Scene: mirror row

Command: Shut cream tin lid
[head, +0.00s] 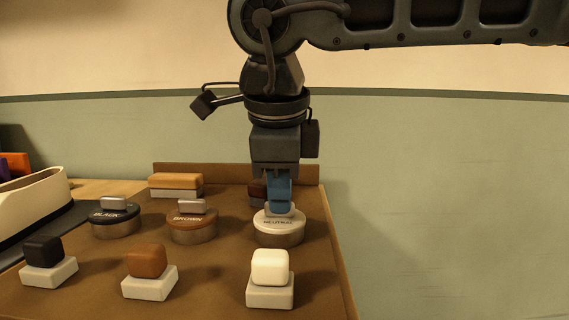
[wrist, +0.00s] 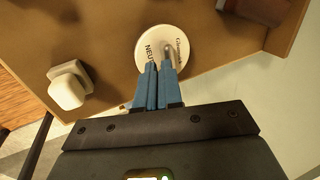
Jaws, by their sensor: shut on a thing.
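The cream tin (head: 280,238) stands on the brown tray board at its right side, with a pale lid lettered "NEUTRAL" on top; the lid (wrist: 149,42) also shows in the wrist view. The lid looks level and seated on the grey metal body. My gripper (head: 279,207) points straight down over it, its blue fingers shut on the lid's small grey handle. In the wrist view the fingertips (wrist: 161,67) cover part of the lid and its lettering. The handle is mostly hidden between the fingers.
The black tin (head: 115,221) and brown tin (head: 192,227) stand to the left, lids on. White (head: 270,265), brown (head: 147,261) and black (head: 43,250) daubers stand in front. A tan brush (head: 174,182) lies behind, and a dark one (head: 257,190) behind my gripper. A cream shoe (head: 35,203) is at left.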

